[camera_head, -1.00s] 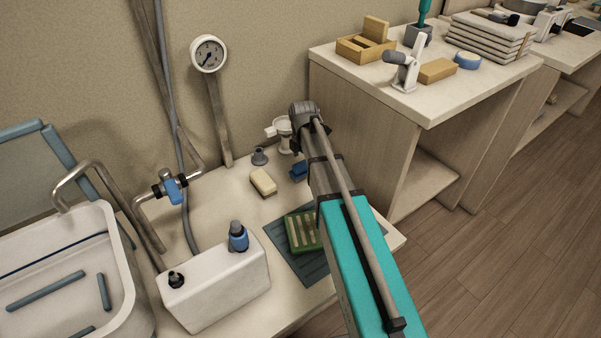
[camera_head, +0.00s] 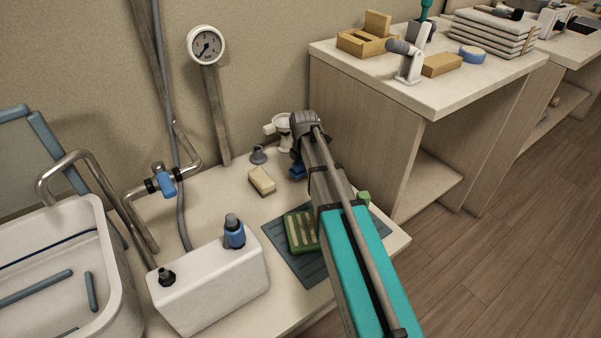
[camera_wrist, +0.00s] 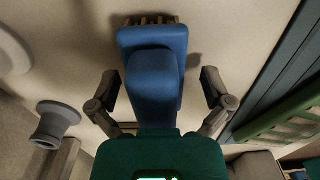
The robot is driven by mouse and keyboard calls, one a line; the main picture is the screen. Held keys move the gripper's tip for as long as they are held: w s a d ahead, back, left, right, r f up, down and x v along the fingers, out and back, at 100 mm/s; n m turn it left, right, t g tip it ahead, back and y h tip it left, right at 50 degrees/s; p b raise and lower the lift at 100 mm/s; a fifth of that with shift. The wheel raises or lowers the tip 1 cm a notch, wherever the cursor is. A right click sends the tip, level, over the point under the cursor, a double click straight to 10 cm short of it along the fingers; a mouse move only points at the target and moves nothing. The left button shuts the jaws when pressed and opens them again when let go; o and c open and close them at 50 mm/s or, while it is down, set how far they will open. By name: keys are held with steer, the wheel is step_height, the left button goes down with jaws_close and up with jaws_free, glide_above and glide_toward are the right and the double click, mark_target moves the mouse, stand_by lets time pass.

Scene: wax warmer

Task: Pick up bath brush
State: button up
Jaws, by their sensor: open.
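The bath brush (camera_wrist: 152,75) is blue with a row of tan bristles at its far edge. In the wrist view it lies on the pale counter, directly ahead of my gripper (camera_wrist: 158,88). The two fingers are open, one on each side of the brush, with gaps between them and it. The near end of the brush is hidden by my green gripper body. In the head view only a small blue part of the brush (camera_head: 297,171) shows beside my arm, which hides the rest and the fingers.
A green slatted soap dish (camera_head: 301,231) sits on a dark ribbed mat (camera_head: 276,234), right of the brush in the wrist view. A cream soap bar (camera_head: 262,181), a grey suction-cup-shaped piece (camera_head: 258,155) and a white fixture (camera_head: 279,127) stand nearby. A white tank (camera_head: 210,283) is in front.

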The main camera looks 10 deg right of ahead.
stand_by(0.4)
steer(key=c, duration=1.2)
steer(key=shift+r, duration=0.15)
steer(key=shift+r+p, duration=0.95)
steer(key=shift+p, duration=0.15)
steer(key=s+r+p, duration=0.3)
steer(key=s, duration=0.1)
steer(key=s+r+p, duration=0.4)
steer(key=s, duration=0.1)
steer(key=s+d+r+p, duration=0.1)
steer(key=s+r+p, duration=0.2)
steer(key=s, duration=0.2)
steer(key=shift+r+p, duration=0.4)
